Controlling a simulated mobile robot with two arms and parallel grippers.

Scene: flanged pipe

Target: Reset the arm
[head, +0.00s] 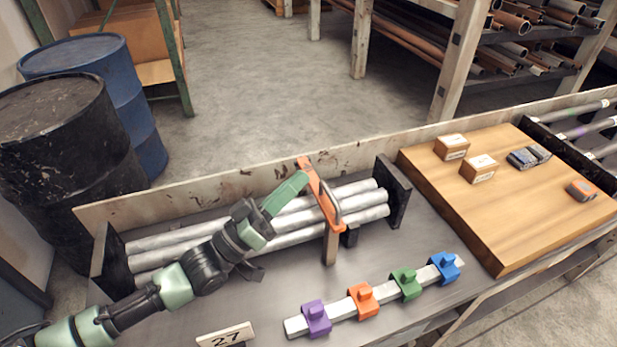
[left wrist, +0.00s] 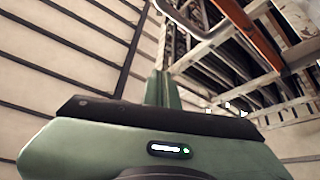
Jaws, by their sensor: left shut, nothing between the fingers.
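My left arm comes in from the lower left over the pipes. Its green left gripper (head: 298,181) is shut and empty, with its tips close beside an orange bar (head: 321,196) in the head view. Whether they touch it cannot be told. The bar has a grey curved handle (head: 338,211) and stands by a wooden post. In the left wrist view the green fingers (left wrist: 162,90) are together, and the orange bar (left wrist: 250,32) shows at the upper right, apart from them. My right gripper is in neither view.
Grey pipes (head: 362,202) lie in a dark rack under my arm. In front is a rail (head: 334,319) with purple, orange, green and blue clamps, and a "27" sign (head: 226,336). A wooden board (head: 510,226) with boxes is at right. Barrels (head: 62,145) stand at left.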

